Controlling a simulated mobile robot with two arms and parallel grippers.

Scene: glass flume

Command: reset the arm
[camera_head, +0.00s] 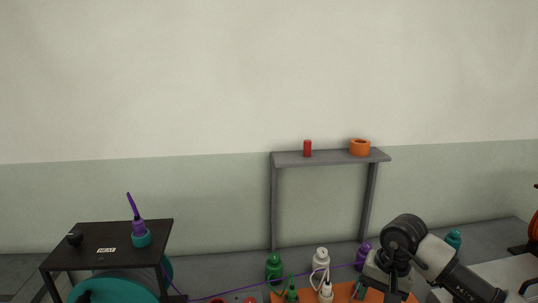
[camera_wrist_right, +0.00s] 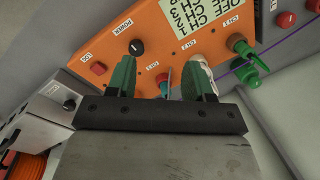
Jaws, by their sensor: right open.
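My right arm (camera_head: 440,266) comes in from the lower right in the head view, bent over an orange panel (camera_head: 341,293). In the right wrist view my right gripper (camera_wrist_right: 160,78) is open, its two green fingers apart over the same panel (camera_wrist_right: 152,22). A red part (camera_wrist_right: 162,77) by the CH 3 label also shows there. A white plug (camera_wrist_right: 205,66) by CH 2 is partly hidden behind one finger. My left gripper is not in view.
Green plug (camera_wrist_right: 240,48), black knob (camera_wrist_right: 136,47) and red button (camera_wrist_right: 98,68) stand out from the panel. Green (camera_head: 274,267) and white (camera_head: 321,259) bottle-like things stand behind it. A grey shelf (camera_head: 290,159) is behind; a black HEAT stand (camera_head: 90,240) is left.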

